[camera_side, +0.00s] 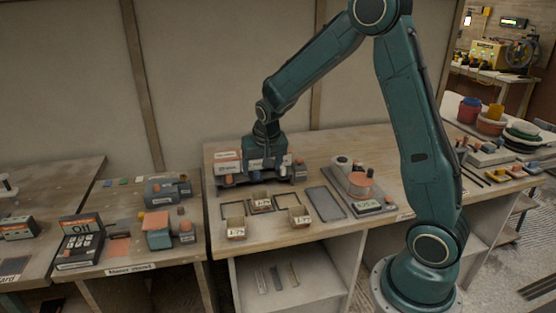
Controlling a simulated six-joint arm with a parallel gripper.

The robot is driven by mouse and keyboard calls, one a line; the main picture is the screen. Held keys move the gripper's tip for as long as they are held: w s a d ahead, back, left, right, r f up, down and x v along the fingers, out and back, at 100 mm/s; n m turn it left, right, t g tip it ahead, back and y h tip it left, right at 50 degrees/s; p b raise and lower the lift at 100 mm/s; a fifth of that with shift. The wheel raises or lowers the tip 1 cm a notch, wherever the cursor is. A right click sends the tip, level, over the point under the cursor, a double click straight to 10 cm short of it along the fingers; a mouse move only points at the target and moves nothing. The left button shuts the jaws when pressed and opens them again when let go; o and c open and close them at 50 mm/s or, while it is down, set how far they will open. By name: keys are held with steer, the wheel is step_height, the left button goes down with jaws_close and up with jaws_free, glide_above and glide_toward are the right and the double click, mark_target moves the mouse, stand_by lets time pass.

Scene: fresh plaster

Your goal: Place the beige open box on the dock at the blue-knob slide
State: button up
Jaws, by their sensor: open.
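Small beige open boxes stand at the front of the middle bench: one at the left (235,229), one further back (261,204) and one at the right (299,217). Each has a pale label on its front. I cannot tell which one the task means. Dark square frames lie around and behind them; I cannot make out which is the dock at the blue-knob slide, and no blue knob is clear. My gripper (268,168) points down at a row of units behind the boxes, apart from the boxes. It is open; its fingertips are hard to see among the units.
The row of units (228,168) stands along the back left of the bench. A grey flat tray (325,204) and a round orange-topped device (361,186) lie to the right. The left bench holds an orange-lidded box (157,224) and a keypad device (80,243).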

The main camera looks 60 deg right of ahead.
steer(key=s+a+r+n+t+y, duration=0.15)
steer(key=s+a+r+n, duration=0.25)
steer(key=s+a+r, duration=0.6)
steer(key=s+a+r+n, duration=0.2)
steer(key=s, duration=0.6)
steer(key=s+a+r+n+y, duration=0.1)
steer(key=s+a+r+n, duration=0.1)
steer(key=s, duration=0.6)
steer(key=shift+s+r, duration=0.15)
steer(key=shift+r, duration=0.45)
steer(key=shift+t+y, duration=0.25)
